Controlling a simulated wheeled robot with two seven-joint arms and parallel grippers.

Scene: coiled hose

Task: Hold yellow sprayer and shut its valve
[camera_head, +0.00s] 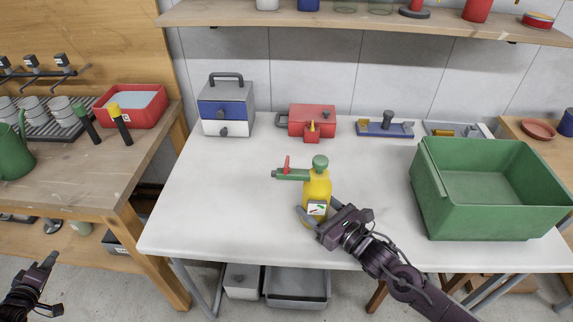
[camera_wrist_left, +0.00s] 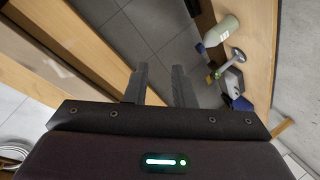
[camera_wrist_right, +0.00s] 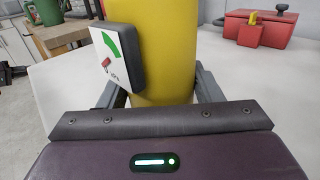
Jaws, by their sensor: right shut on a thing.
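The yellow sprayer (camera_head: 319,184) stands upright on the white table, with a green cap (camera_head: 320,162) and a green nozzle pointing left. A red valve lever (camera_head: 287,164) sticks up from the nozzle, crosswise to it. My right gripper (camera_head: 318,212) is shut around the lower yellow body; its fingers lie on both sides of the body in the right wrist view (camera_wrist_right: 160,88). A white label plate with a green mark (camera_wrist_right: 112,58) faces that gripper. My left gripper (camera_head: 50,260) is open and empty, low at the left, away from the table; its fingers show in the left wrist view (camera_wrist_left: 160,86).
A green crate (camera_head: 490,216) stands at the right. A red toolbox (camera_head: 306,122) and a drawer box (camera_head: 226,108) stand at the back. A wooden bench (camera_head: 90,188) with a red tray is at the left. The table left of the sprayer is clear.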

